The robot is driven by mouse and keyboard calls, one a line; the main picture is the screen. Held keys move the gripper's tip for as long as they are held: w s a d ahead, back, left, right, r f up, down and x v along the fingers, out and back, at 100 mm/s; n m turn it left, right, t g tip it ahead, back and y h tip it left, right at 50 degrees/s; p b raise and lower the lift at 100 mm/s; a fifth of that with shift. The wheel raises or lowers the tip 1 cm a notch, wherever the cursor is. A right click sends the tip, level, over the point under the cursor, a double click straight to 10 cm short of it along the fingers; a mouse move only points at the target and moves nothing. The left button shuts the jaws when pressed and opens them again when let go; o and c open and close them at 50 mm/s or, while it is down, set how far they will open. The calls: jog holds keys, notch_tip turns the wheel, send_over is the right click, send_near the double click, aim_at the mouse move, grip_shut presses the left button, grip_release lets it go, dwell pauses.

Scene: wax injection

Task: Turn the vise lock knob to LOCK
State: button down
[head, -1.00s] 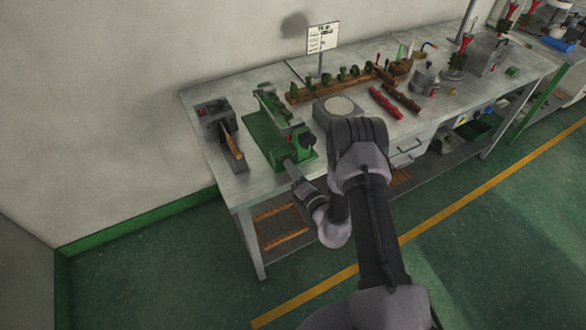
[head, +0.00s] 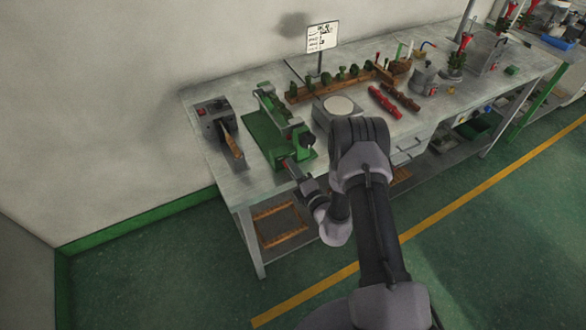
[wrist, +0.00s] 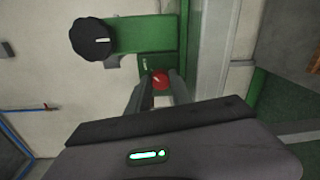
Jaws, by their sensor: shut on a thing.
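The green vise (head: 271,134) stands near the left end of the workbench. In the wrist view its green body (wrist: 145,38) shows with a black round knob (wrist: 91,39) at upper left. The red lock knob (wrist: 160,80) with a pale pointer mark sits below the body, between my fingertips. My gripper (wrist: 158,88) is shut on this red knob, one finger on each side. In the head view my gripper (head: 292,170) is at the vise's front end. A small label beside the knob is too small to read.
A grey device with a wooden handle (head: 230,140) stands left of the vise. A round-topped grey scale (head: 339,106) is to its right. A sign (head: 322,38), red tools (head: 384,102) and a wooden rack (head: 331,86) are farther back. Floor in front is clear.

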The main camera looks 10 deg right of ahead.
jog(key=shift+r, duration=0.15)
jog(key=c, duration=1.1)
grip_release()
jog(key=shift+w, duration=0.1)
jog(key=shift+c, duration=0.2)
jog(key=f+p+v, duration=0.1)
jog(key=p+v, duration=0.1)
jog(key=v, duration=1.5)
jog(key=shift+s+r, duration=0.25)
jog(key=shift+r, duration=0.05)
